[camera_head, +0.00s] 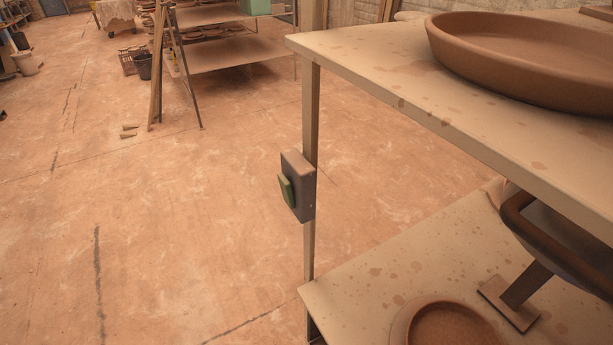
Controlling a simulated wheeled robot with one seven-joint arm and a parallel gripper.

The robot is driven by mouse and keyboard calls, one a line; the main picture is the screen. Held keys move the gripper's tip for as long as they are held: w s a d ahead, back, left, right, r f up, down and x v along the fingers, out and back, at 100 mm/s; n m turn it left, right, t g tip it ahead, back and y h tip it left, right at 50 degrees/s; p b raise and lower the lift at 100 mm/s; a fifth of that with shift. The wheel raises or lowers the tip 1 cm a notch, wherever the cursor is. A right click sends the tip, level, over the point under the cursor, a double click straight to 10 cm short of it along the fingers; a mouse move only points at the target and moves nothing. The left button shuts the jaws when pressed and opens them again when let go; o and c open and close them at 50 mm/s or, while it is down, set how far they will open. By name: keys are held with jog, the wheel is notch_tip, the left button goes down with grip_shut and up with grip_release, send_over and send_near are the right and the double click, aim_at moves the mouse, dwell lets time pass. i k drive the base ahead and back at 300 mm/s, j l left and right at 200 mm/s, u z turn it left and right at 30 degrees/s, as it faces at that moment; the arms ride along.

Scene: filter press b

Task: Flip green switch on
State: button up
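The green switch (286,190) is a small rocker on the left face of a dark grey box (301,187). The box is fixed to the upright metal post (311,112) at the shelf's near left corner. The rocker looks tilted, with its upper end standing out from the box. I cannot tell from this whether it is on or off. Nothing touches the switch, and nothing covers it. My gripper is not in view.
The upper shelf (375,55) holds a wide clay dish (530,60). The lower shelf (365,285) holds a round clay dish (450,325) and a dark-rimmed vessel (560,245). Open floor (150,230) lies left of the post. A wooden easel-like frame (158,65) stands farther back.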

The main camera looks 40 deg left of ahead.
aim_at(285, 186)
jog(key=u, duration=0.4)
jog(key=j+u, duration=0.1)
jog(key=u, duration=0.75)
jog(key=i+u, duration=0.1)
jog(key=u, duration=0.3)
